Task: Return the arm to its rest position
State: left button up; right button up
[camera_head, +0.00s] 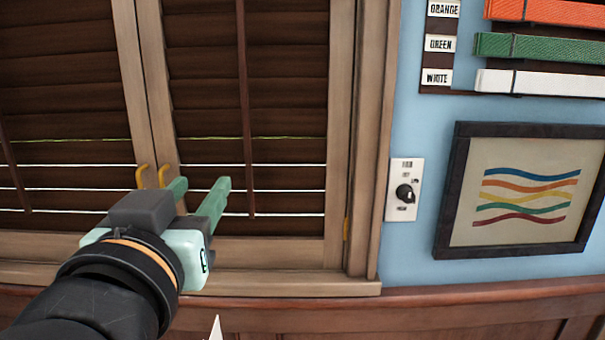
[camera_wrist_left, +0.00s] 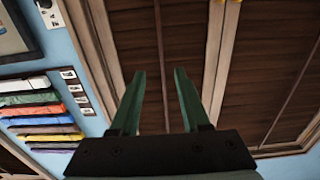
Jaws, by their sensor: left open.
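My left gripper (camera_head: 199,197) comes in from the lower left in the head view, in front of the louvered wood shutters (camera_head: 245,100). Its two green fingers are apart with nothing between them. In the left wrist view the open fingers (camera_wrist_left: 158,90) point toward the dark slats (camera_wrist_left: 147,40), and the gap between them is empty. Two yellow hooked handles (camera_head: 152,176) show just beyond the gripper in the head view; I cannot tell whether the gripper touches them. My right gripper is not in view.
Right of the shutters is a blue wall with a dial switch (camera_head: 405,192), a framed picture of wavy stripes (camera_head: 525,190), and a labelled rack of colored belts (camera_head: 540,47). A wooden sill (camera_head: 290,285) runs below the shutters. The wall's lower part is wood paneling (camera_head: 480,325).

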pick_arm(q)
jog(key=w+a+f+n+g+y, duration=0.1)
jog(key=w+a+n+g+y, duration=0.1)
jog(key=a+y, duration=1.3)
jog(key=w+a+f+m+g+h, duration=0.1)
jog(key=w+f+m+h, duration=0.3)
jog(key=f, duration=0.8)
jog(key=w+a+f+m+h, duration=0.1)
jog(key=w+f+m+h, duration=0.2)
jog(key=w+f+h, duration=0.55)
jog(key=s+f+m+g+h, duration=0.15)
jog(key=s+f, duration=0.35)
jog(key=f, duration=0.7)
jog(key=s+f+m+g, duration=0.15)
jog(key=s+f, duration=0.35)
jog(key=f, duration=0.6)
jog(key=s+f+g+h, duration=0.3)
jog(key=s+f+g, duration=0.1)
jog(key=s+f, duration=1.3)
jog(key=d+n+t, duration=0.1)
jog(key=d+n, duration=0.5)
jog(key=d, duration=0.5)
jog(key=shift+w+r, duration=0.15)
jog(key=shift+r, duration=0.3)
